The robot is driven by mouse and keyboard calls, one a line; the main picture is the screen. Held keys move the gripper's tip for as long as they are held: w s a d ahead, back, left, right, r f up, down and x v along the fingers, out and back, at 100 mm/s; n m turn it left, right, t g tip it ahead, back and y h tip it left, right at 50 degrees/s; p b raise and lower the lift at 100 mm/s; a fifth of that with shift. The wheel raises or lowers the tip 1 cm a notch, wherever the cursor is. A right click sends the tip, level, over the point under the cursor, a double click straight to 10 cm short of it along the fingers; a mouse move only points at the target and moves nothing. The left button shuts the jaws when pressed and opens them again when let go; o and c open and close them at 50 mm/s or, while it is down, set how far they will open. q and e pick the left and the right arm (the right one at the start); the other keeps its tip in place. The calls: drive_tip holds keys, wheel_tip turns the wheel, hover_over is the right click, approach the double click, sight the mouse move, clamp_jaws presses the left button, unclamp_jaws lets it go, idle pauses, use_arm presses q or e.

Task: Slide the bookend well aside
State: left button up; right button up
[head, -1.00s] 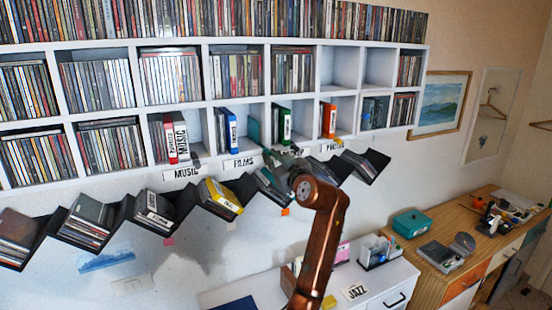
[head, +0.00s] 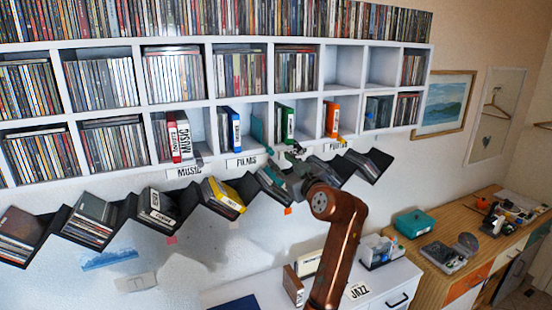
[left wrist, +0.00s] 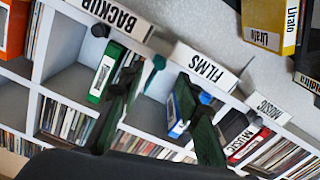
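A teal panel, which looks like a bookend (head: 257,128), stands upright at the right side of the films compartment, right of a blue case (head: 234,128). In the left wrist view, which is turned over, the teal panel (left wrist: 153,74) shows between my finger lines, and the blue case (left wrist: 178,112) is right of it. My left gripper (head: 294,153) is in front of the shelf's lower edge, near the green case (head: 287,123). In the left wrist view its two dark fingers (left wrist: 155,88) are spread, with nothing visibly held. Contact with the panel cannot be told. My right gripper is out of view.
The white shelf's neighbouring compartments hold red and white cases (head: 179,136) and an orange case (head: 332,119). Label strips such as FILMS (head: 241,161) line the lower edge. A black zigzag rack (head: 120,212) with discs hangs below. Below right is a white cabinet (head: 395,283).

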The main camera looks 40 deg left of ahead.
use_arm(q)
drive_tip(key=v, duration=0.6)
drive_tip(key=shift+s+d, duration=0.2)
drive_tip(key=shift+d, duration=0.05)
